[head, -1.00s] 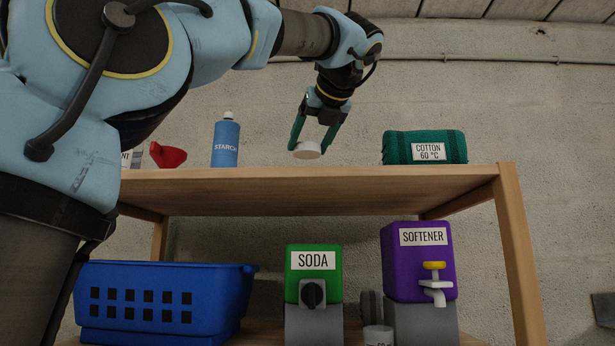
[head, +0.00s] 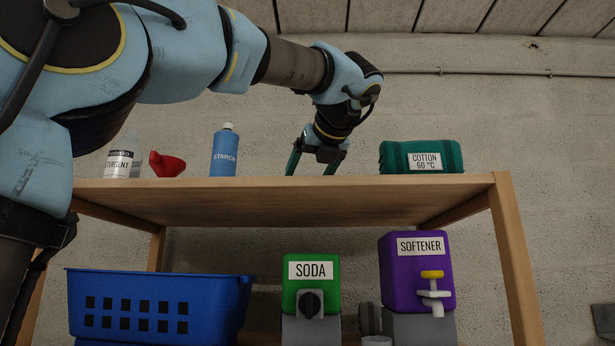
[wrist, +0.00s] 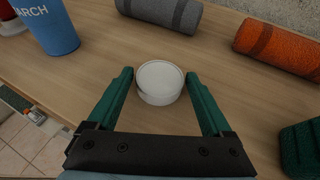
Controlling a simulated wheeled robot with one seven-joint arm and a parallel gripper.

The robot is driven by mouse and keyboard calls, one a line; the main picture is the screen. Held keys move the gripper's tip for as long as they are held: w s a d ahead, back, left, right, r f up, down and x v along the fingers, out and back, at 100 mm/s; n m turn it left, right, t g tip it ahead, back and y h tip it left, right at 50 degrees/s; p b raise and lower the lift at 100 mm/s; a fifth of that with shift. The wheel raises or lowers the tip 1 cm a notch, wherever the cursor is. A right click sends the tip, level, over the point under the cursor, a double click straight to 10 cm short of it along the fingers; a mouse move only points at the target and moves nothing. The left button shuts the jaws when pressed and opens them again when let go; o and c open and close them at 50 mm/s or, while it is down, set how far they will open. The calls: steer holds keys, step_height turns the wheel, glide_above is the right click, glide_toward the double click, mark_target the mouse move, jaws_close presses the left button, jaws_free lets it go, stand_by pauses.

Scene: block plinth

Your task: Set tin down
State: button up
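The white round tin (wrist: 160,82) sits on the wooden top board (wrist: 90,75) in the wrist view, its pale round top facing up. My gripper (wrist: 160,73) is open, one green finger on each side of the tin. A small gap shows between the tin and each finger. In the head view my gripper (head: 312,172) points down at the top board (head: 300,196), and its fingertips reach the board's front edge line. The tin is hidden there behind that edge.
A blue starch bottle (head: 224,150), red funnel (head: 167,164) and detergent bottle (head: 120,160) stand left. A green cotton roll (head: 421,156) lies right. Grey (wrist: 165,12) and orange (wrist: 280,45) rolls lie farther back. Below are a blue basket (head: 155,305), soda (head: 311,275) and softener (head: 410,270) dispensers.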

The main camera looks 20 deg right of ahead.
steer(key=shift+o, duration=1)
steer(key=shift+r, duration=0.2)
steer(key=v, duration=1.2)
steer(key=shift+b, duration=0.3)
steer(key=shift+a, duration=0.1)
